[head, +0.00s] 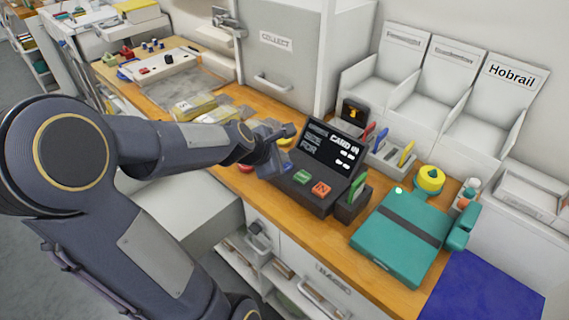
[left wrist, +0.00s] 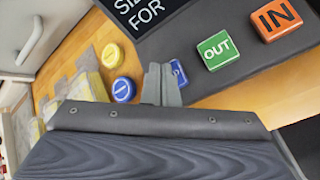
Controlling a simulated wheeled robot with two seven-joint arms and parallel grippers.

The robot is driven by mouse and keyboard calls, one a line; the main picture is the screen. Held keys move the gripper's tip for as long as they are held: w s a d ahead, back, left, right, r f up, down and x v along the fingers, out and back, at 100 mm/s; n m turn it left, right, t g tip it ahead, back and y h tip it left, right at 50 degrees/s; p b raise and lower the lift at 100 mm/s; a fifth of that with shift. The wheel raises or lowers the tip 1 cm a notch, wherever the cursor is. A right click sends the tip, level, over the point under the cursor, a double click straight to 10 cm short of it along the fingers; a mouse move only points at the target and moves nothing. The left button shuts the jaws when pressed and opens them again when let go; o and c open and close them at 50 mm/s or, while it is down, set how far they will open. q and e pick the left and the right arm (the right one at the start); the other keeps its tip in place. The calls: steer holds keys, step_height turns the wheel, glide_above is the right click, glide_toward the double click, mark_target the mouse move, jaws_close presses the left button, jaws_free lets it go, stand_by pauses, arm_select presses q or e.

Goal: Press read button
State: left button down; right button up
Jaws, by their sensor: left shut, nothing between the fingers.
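The dark card terminal (head: 318,172) stands on the wooden counter, with a screen reading "CARD IN". On its front are a green OUT button (left wrist: 218,50) and an orange IN button (left wrist: 277,19); they also show in the head view, green (head: 301,177) and orange (head: 321,189). A blue button (left wrist: 179,72) beside OUT is partly hidden by my fingers; its label cannot be read. My left gripper (left wrist: 162,75) is shut and empty, its tips over the terminal's left edge by the blue button. Whether they touch it cannot be told. It also shows in the head view (head: 285,133).
A yellow disc (left wrist: 112,55) and a blue disc (left wrist: 123,89) lie left of the terminal. A card (head: 357,188) stands in a slot at its right. White bins (head: 440,100) and a cabinet (head: 280,55) stand behind.

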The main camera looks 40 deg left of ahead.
arm_select(q)
steer(key=shift+f+b, duration=0.3)
steer(key=shift+f, duration=0.15)
steer(key=shift+r, duration=0.15)
stand_by(0.5)
steer(key=shift+r+p, duration=0.75)
steer(key=shift+p, duration=0.25)
step_height(320, 180, up, 5)
steer(key=p, duration=0.5)
steer(key=shift+r, duration=0.15)
